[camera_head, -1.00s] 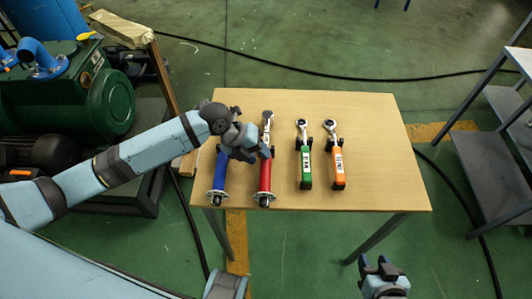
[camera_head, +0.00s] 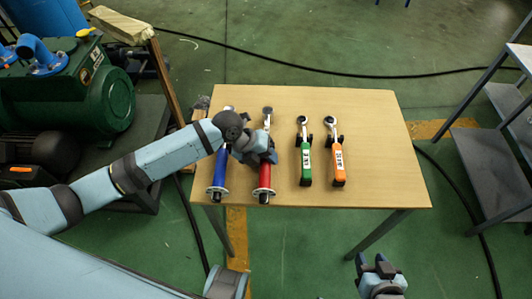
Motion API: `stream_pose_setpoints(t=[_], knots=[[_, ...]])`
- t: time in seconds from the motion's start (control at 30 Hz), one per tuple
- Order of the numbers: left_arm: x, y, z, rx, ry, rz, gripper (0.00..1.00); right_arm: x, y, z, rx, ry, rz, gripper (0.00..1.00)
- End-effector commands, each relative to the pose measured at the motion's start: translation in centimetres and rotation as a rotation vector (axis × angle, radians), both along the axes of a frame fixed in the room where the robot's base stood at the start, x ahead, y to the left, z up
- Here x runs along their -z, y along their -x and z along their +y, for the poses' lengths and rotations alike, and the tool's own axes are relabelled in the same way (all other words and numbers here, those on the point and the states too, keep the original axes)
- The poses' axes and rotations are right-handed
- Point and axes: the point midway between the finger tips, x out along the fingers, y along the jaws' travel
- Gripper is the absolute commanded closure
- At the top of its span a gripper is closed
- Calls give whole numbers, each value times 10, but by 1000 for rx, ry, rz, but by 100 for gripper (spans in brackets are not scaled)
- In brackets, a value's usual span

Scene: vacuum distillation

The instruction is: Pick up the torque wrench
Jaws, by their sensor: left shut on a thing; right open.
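Several torque wrenches lie side by side on the wooden table, heads toward the far edge. They are a blue-handled one (camera_head: 219,172), a red-handled one (camera_head: 265,178), a green-handled one (camera_head: 306,165) and an orange-handled one (camera_head: 339,165). My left gripper (camera_head: 268,157) is shut on the red-handled wrench near the top of its grip. The gripper and wrist hide the middle of that wrench and the upper part of the blue one. My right gripper (camera_head: 377,267) is open and empty, in front of the table's near edge.
The wooden table (camera_head: 375,120) is bare to the right of the orange wrench. A green machine (camera_head: 100,105) and a wooden post (camera_head: 165,75) stand to the left. A grey shelf unit (camera_head: 490,165) stands to the right. Black cables run over the floor.

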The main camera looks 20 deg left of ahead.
Motion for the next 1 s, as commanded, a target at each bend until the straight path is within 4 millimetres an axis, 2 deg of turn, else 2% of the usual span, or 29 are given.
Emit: stream_pose_setpoints(t=[0.17, 0.37, 0.47, 0.8, 1.0], knots=[[-8, -1, 0, 1, 1, -5, 100, -2, -2, -2, -1, 4, -5, 55], [-32, -1, 0, 1, 1, -6, 100, -4, -5, -6, -4, 13, -11, 55], [-53, -2, 0, 2, 1, -7, 100, -5, -6, -7, -5, 16, -11, 55], [-142, -2, 0, 2, 1, -9, 100, -7, -5, -6, -5, 16, -10, 55], [-179, -1, 0, 2, 2, -6, 100, -8, -1, -3, -4, 12, -6, 55]])
